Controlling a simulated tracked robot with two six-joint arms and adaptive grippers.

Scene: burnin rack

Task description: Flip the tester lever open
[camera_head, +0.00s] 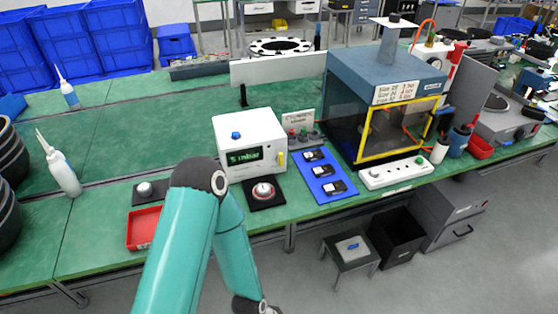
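The tester looks to be the white box (248,143) with a lit green display, standing on the green bench left of the big blue-and-yellow chamber. A small upright yellow piece (282,161) on its front right edge looks like the lever; its exact position is too small to tell. A blue knob sits on top of the box. One of my teal arms, probably the left, rises from the bottom, bends in front of the bench and drops toward the bottom edge. Its gripper is out of frame. My other arm and gripper do not show.
A round device on a black pad (264,193) stands before the tester. A blue mat (325,178) with several small black modules lies to its right. A red tray (144,229) is left of my arm, below a small knob on a dark plate. A white power strip (396,173) lies farther right.

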